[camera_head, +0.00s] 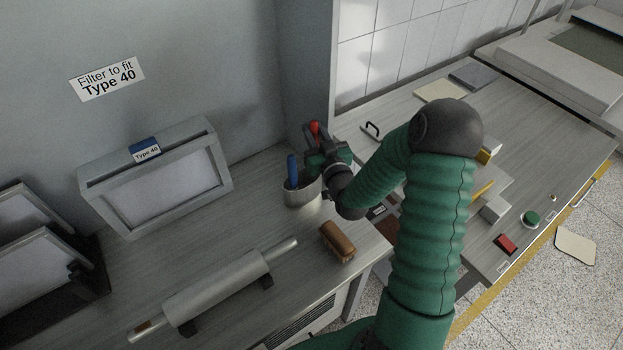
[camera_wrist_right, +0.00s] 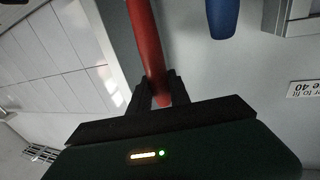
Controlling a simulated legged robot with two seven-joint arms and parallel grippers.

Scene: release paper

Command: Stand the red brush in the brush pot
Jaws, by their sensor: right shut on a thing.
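The red brush (camera_head: 315,129) shows as a red handle end above my right gripper (camera_head: 322,158) in the head view. In the right wrist view the red handle (camera_wrist_right: 148,50) runs between the two fingers of my right gripper (camera_wrist_right: 157,92), which is shut on it. The brush pot (camera_head: 303,191) is a grey metal cup on the counter. My right gripper is at the pot's upper right side. A blue-handled brush (camera_head: 292,170) stands in the pot, and its handle also shows in the right wrist view (camera_wrist_right: 221,18). The red brush's lower end is hidden. My left gripper is out of view.
A brown wooden brush (camera_head: 337,241) lies on the counter in front of the pot. A metal roller (camera_head: 217,289) lies at the front left. A framed filter (camera_head: 165,180) leans at the wall. A wall edge stands close behind my right gripper.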

